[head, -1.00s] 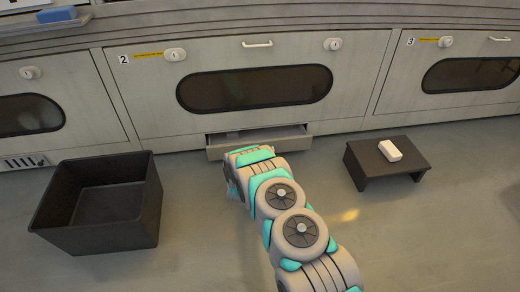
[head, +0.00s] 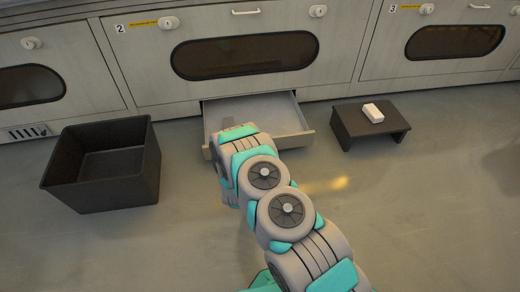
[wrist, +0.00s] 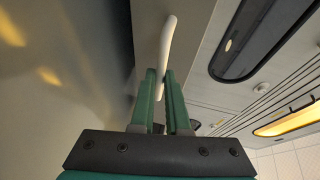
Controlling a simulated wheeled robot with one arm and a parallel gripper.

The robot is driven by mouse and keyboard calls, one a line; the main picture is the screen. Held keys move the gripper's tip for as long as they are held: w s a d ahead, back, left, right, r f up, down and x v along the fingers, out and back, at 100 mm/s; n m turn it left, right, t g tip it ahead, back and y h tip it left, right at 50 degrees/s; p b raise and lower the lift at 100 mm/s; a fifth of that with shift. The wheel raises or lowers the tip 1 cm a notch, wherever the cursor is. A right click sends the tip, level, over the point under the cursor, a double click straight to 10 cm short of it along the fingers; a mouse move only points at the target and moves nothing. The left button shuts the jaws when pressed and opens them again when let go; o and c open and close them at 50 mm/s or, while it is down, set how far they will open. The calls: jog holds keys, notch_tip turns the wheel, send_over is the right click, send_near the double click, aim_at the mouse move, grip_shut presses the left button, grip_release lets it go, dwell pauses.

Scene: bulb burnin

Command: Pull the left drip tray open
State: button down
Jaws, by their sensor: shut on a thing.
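The drip tray (head: 272,107) is a light grey drawer at the foot of cabinet front 2. It stands well out from the cabinet, with its inside open to view. In the wrist view, the green fingers of my gripper (wrist: 160,80) are shut on a white bar handle (wrist: 168,38) on a grey panel. In the head view my arm covers the front left part of the tray, and the fingers and handle are hidden behind it. A small dark grey shape shows inside the tray at its left; I cannot tell what it is.
A dark open bin (head: 100,165) stands on the floor left of the tray. The floor at the front right is clear.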

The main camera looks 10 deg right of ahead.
jog(key=shift+s, duration=0.4)
jog(key=c, duration=0.9)
grip_release()
jog(key=shift+s+a, duration=0.1)
jog(key=shift+v, duration=3.8)
